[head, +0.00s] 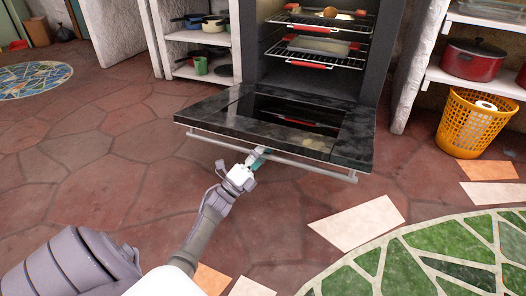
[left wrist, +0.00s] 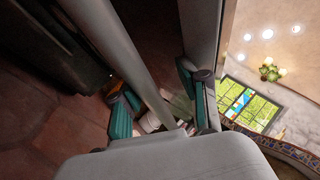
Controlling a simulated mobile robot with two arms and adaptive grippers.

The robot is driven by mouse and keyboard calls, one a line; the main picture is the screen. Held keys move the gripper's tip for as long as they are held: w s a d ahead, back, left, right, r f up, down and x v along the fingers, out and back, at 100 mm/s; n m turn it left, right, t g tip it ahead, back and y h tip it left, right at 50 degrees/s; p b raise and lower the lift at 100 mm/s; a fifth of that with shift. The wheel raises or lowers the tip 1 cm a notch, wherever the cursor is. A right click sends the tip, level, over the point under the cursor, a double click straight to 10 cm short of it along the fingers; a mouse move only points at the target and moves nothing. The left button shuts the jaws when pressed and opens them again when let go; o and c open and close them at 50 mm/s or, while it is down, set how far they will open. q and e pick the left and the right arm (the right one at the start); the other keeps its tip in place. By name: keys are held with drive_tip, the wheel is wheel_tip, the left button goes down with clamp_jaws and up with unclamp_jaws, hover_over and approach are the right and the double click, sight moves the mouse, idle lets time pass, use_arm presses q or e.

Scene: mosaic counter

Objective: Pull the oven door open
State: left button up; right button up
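The oven door (head: 340,140) is dark and marbled and hangs folded down, close to level, in front of the oven (head: 376,80). A pale bar handle (head: 310,167) runs along its front edge. My left gripper (head: 257,155) is at this handle, left of its middle. In the left wrist view the handle (left wrist: 120,45) passes between the teal fingers of my left gripper (left wrist: 158,103). The fingers are spread, with a gap between the bar and the right finger. Whether the left finger touches the bar is unclear. My right gripper is in neither view.
Oven racks (head: 315,60) with several items show inside. A shelf with pots stands left. A red pot (head: 473,62) sits on the right shelf, above an orange basket (head: 470,125). The tiled floor (head: 120,150) before the door is clear, with a green mosaic (head: 420,262) at lower right.

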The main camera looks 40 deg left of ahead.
sight(255, 134)
use_arm(q)
drive_tip(key=shift+w+r, duration=0.15)
drive_tip(key=shift+r, duration=0.05)
drive_tip(key=shift+r, duration=0.2)
wheel_tip(255, 134, up, 10)
drive_tip(key=shift+f, duration=0.25)
idle(0.3)
drive_tip(key=shift+f, duration=0.1)
drive_tip(key=shift+a+f, duration=0.25)
drive_tip(key=shift+f, duration=0.45)
drive_tip(key=shift+s+a+f, duration=0.35)
drive_tip(key=shift+f, duration=0.55)
drive_tip(key=shift+s+a+f, duration=0.4)
drive_tip(key=shift+f, duration=0.45)
drive_tip(key=shift+s+a+f, duration=0.35)
drive_tip(key=shift+f, duration=0.55)
wheel_tip(255, 134, down, 8)
drive_tip(key=s+a, duration=0.2)
drive_tip(key=shift+s+a+r, duration=0.15)
drive_tip(key=shift+s+a, duration=0.15)
